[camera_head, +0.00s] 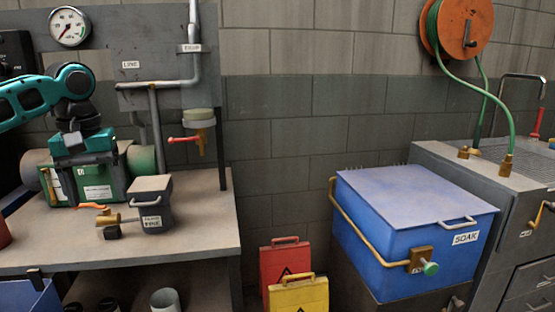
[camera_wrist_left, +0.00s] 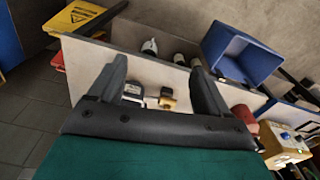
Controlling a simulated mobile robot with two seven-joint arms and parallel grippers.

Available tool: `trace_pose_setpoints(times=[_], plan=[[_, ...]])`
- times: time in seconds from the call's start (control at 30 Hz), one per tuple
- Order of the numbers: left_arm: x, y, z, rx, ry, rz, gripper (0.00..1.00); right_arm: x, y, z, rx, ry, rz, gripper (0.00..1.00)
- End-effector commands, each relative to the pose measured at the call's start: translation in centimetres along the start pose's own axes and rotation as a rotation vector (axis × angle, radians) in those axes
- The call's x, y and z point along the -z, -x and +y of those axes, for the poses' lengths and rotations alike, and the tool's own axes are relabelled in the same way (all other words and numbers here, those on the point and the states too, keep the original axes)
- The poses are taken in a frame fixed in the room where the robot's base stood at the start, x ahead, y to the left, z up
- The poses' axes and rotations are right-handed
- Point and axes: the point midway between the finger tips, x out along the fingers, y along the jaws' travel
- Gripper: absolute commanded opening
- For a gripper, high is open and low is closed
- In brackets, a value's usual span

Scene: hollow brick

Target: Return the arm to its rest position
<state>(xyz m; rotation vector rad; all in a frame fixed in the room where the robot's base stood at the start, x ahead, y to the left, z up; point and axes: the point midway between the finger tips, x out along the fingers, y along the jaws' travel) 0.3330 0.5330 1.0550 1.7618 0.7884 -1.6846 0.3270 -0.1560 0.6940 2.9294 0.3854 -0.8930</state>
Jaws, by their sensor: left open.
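My left gripper (camera_head: 88,160) is on a teal arm that comes in from the left, over the back left of the grey workbench (camera_head: 190,225). It is in front of a green machine (camera_head: 55,187) and hides part of it. In the left wrist view, the two dark fingers of this gripper (camera_wrist_left: 158,70) are spread apart with nothing held between them. A small dark labelled box (camera_head: 152,205) with a brass valve stands on the bench, right of the gripper and apart from it. My right gripper is not in view.
A pipe panel (camera_head: 150,100) with a red-handled tap (camera_head: 185,140) rises behind the bench. Red (camera_head: 284,262) and yellow (camera_head: 298,294) signs stand on the floor beside it. A blue SOAK tank (camera_head: 400,225) and a sink counter are at right. A blue bin (camera_wrist_left: 240,52) shows in the wrist view.

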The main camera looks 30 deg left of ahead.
Motion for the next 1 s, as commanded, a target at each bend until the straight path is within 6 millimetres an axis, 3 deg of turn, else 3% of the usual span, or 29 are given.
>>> trace_pose_setpoints(times=[0.13,0.27,0.4,0.47,0.6,0.8,1.0], plan=[[1.1,-6.5,3.8,-0.025,-0.149,0.033,0.78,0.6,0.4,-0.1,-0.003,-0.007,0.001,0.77],[0.8,-13.2,7.5,-0.072,-0.303,0.08,0.78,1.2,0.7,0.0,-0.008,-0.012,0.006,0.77],[-1.7,-20.8,11.7,-0.155,-0.487,0.148,0.78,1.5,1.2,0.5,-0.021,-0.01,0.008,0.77],[-3.4,-23.7,13.4,-0.198,-0.558,0.183,0.78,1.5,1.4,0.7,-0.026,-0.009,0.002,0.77],[-8.6,-29.1,16.7,-0.306,-0.704,0.276,0.78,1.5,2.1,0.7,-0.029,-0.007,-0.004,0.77],[-17.2,-33.0,20.1,-0.447,-0.845,0.451,0.78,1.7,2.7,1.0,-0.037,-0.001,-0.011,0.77],[-24.8,-33.0,21.7,-0.519,-0.923,0.658,0.78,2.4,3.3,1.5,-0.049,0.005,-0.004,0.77]])
